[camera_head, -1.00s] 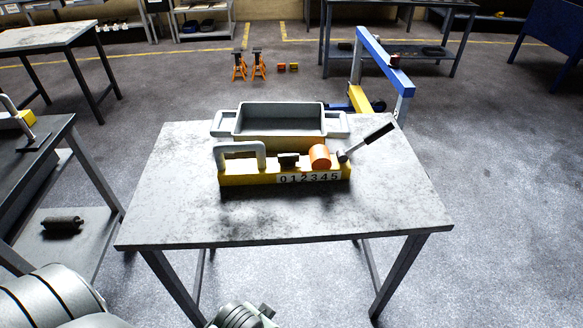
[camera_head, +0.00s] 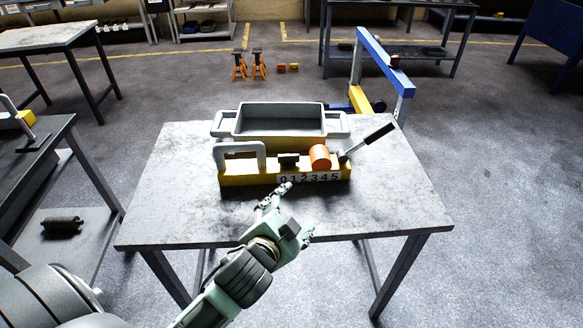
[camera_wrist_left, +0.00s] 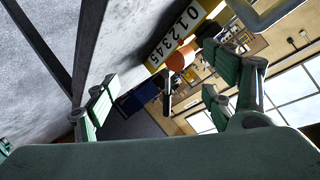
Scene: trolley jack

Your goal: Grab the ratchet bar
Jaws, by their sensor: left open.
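The ratchet bar (camera_head: 368,143) has a black grip and a pale shaft. It slants up to the right from the right end of the yellow jack body (camera_head: 235,179), which is marked 012345. My left gripper (camera_head: 298,211) is open and empty, in front of the jack and to the left of and nearer than the bar. My right gripper is not in view.
The jack stands on a grey worktable (camera_head: 180,215), with a grey tray (camera_head: 281,107) behind it and a grey arched handle (camera_head: 240,150) at its left end. A dark bench (camera_head: 40,150) stands at left. The table's right front is clear.

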